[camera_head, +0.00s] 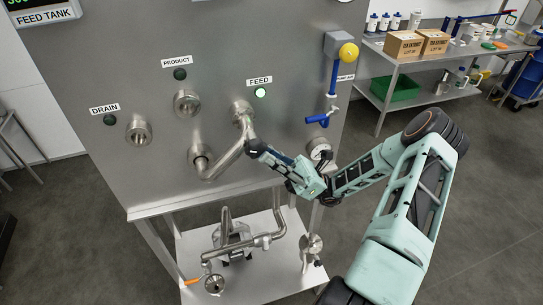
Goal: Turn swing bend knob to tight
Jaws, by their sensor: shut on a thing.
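The swing bend (226,162) is a shiny steel pipe on the front of the grey panel. It runs from a lower port up to the port under the FEED label (260,81). My gripper (255,148) reaches in from the right, its dark fingers at the right side of the bend, just below the FEED port. It is shut on the swing bend knob, which the fingers hide. The knob's own shape and turn angle cannot be seen. The green lamp (261,93) below FEED is lit.
The PRODUCT port (187,103) and DRAIN port (139,131) are open stubs at the left, their lamps dark. A blue-handled valve (318,119) and a round gauge (319,149) are close to my arm. Steel piping (240,243) stands on a lower shelf.

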